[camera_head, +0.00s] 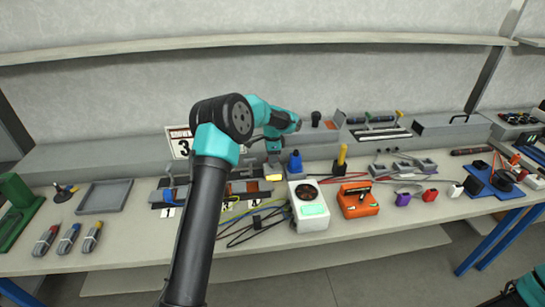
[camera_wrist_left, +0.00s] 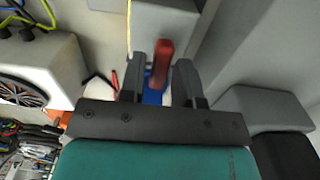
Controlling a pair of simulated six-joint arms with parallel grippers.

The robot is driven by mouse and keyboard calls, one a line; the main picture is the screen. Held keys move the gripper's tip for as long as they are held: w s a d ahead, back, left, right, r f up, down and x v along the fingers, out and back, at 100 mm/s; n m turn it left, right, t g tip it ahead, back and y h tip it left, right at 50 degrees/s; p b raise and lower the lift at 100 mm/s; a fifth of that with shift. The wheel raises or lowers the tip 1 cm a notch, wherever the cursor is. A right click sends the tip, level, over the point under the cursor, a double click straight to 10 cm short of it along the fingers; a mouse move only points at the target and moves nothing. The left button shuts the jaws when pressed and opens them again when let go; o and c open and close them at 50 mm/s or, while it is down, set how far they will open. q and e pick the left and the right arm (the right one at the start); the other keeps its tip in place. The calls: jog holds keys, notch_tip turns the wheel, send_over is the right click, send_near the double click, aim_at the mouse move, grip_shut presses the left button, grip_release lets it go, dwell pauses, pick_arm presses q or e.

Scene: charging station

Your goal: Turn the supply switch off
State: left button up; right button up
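In the left wrist view a red lever (camera_wrist_left: 163,62), which looks like the supply switch's handle, stands up in front of a grey box (camera_wrist_left: 160,18). The two dark fingers of my left gripper (camera_wrist_left: 158,82) are apart, one on each side of the lever. The right finger looks very close to it; I cannot tell whether it touches. Something blue (camera_wrist_left: 153,97) shows below the lever. In the head view my left gripper (camera_head: 273,147) points down near the back of the bench, and the lever is hidden there. My right gripper is out of view; only part of a teal arm shows at lower right.
A white unit with a round grille (camera_head: 308,207) stands in front of my left gripper, beside an orange box (camera_head: 357,199). A blue bottle-like item (camera_head: 295,162) and a yellow-handled item (camera_head: 341,158) are close by. Loose cables (camera_head: 255,222) lie left of the white unit.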

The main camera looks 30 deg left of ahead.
pick_arm(q)
grip_shut()
jog(key=shift+n, duration=0.5)
jog(key=n, duration=1.1)
jog(key=shift+n, duration=0.3)
jog(key=n, duration=0.5)
jog(key=shift+n, duration=0.3)
jog(key=shift+o, duration=1.4)
grip_release()
